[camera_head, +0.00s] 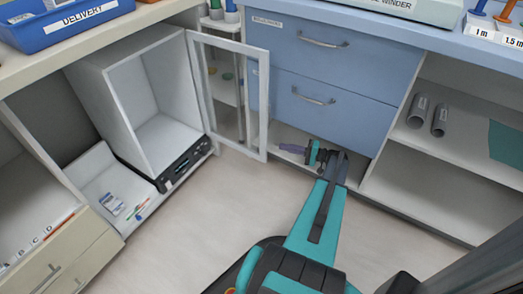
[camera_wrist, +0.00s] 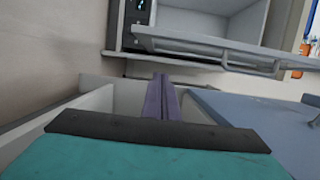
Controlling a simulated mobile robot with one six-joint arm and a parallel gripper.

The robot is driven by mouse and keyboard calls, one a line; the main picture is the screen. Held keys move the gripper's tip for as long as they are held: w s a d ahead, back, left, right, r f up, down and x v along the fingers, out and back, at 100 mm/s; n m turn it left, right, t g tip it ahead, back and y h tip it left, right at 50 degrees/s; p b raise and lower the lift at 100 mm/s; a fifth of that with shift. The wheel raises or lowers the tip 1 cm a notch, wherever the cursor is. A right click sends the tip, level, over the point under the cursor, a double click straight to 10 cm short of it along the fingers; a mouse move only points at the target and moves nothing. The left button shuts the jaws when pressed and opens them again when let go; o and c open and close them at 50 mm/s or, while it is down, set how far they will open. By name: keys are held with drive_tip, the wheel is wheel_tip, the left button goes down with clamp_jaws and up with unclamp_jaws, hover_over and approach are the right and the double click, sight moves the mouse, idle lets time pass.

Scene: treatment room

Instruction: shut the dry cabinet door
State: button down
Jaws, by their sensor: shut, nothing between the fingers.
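The dry cabinet (camera_head: 122,105) is a white box with an empty interior and a black control panel (camera_head: 185,163) along its lower front. Its door (camera_head: 263,110), a pale frame with a clear pane, stands wide open to the right of the box. In the wrist view the door (camera_wrist: 205,50) crosses in front of the cabinet opening. My gripper (camera_head: 284,147) is just right of the door's free lower corner, low in front of the blue drawers. Its purple fingers (camera_wrist: 160,85) are together with nothing between them. A gap shows between fingers and door in the wrist view.
Blue drawers (camera_head: 335,80) with metal handles stand right of the door, close to my gripper. An open shelf with grey rolls (camera_head: 418,112) is further right. The floor (camera_head: 200,225) before the cabinet is clear.

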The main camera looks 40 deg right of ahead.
drive_tip(key=shift+d+r, duration=0.1)
drive_tip(key=shift+d, duration=0.1)
idle(0.3)
drive_tip(key=w+a+b, duration=0.5)
drive_tip(key=w+a, duration=0.3)
drive_tip(key=shift+a, duration=0.25)
idle(0.4)
drive_tip(key=shift+s+a+h, duration=0.15)
drive_tip(key=shift+s+h, duration=0.05)
drive_tip(key=shift+h, duration=0.1)
idle(0.4)
